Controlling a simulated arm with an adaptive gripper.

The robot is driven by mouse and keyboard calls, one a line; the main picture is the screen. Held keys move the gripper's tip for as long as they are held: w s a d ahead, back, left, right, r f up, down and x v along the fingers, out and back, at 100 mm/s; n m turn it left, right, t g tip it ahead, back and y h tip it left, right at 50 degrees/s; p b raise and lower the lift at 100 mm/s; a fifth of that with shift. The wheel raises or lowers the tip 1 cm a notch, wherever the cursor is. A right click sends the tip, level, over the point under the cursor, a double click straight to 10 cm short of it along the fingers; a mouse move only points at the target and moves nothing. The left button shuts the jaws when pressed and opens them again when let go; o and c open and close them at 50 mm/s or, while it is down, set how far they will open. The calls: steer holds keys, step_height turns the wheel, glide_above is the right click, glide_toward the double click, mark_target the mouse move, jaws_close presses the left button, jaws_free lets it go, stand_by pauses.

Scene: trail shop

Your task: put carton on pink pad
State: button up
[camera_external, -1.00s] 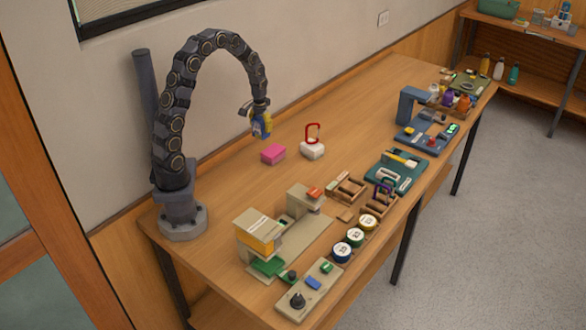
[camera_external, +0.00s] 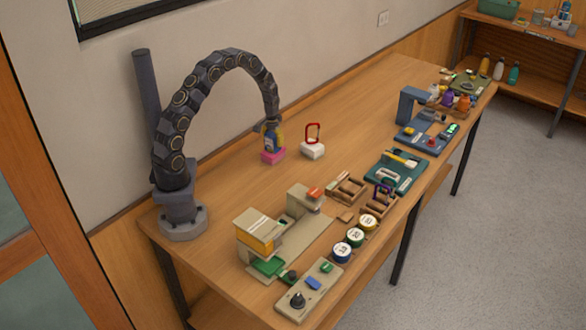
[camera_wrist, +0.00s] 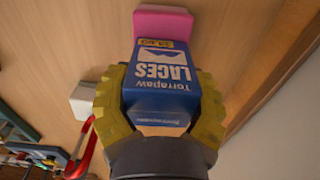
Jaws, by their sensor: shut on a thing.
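The carton (camera_external: 272,142) is a small blue box with a yellow end. It reads "LACES" in the wrist view (camera_wrist: 160,82). My gripper (camera_external: 271,130) is shut on it, with yellow fingers on both sides of the carton in the wrist view (camera_wrist: 160,105). The pink pad (camera_external: 273,157) is a thick pink block on the table. It also shows beyond the carton in the wrist view (camera_wrist: 163,22). The carton is upright at the pad, its lower end over or on the pad's top. I cannot tell whether they touch.
A white block with a red loop (camera_external: 312,149) stands just right of the pad. Spools (camera_external: 355,237), a green tray (camera_external: 396,170) and a beige press (camera_external: 263,240) line the table's front side. The wooden table (camera_external: 345,110) is clear behind the white block.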

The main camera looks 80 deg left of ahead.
mark_target(273, 133)
steer(key=o, duration=1.2)
steer(key=shift+f, duration=0.1)
step_height(273, 133, up, 12)
steer(key=shift+w+r, duration=0.1)
steer(key=shift+r, duration=0.1)
